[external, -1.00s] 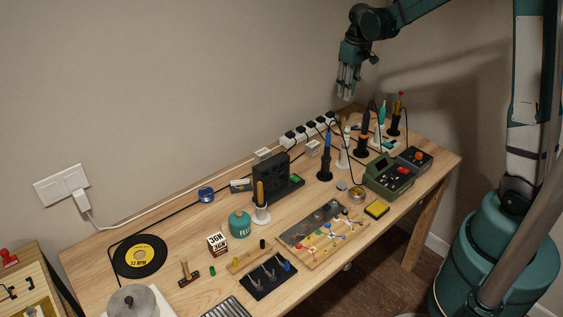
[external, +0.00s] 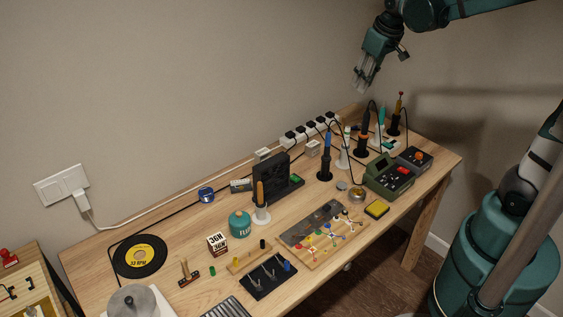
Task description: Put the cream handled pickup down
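A small dark bar with an upright tan or cream handle (external: 184,267) stands on the wooden bench, left of the white lettered box. It looks like the handled pickup, but it is too small to be sure. My gripper (external: 361,88) is high above the back right of the bench, in front of the wall, far from this piece. Its fingers point down and look apart, with nothing visible between them.
Soldering irons in stands (external: 325,170) and a green soldering station (external: 389,178) crowd the bench's right. A record (external: 125,268) lies at left. Bare wood (external: 180,228) shows behind the handled piece.

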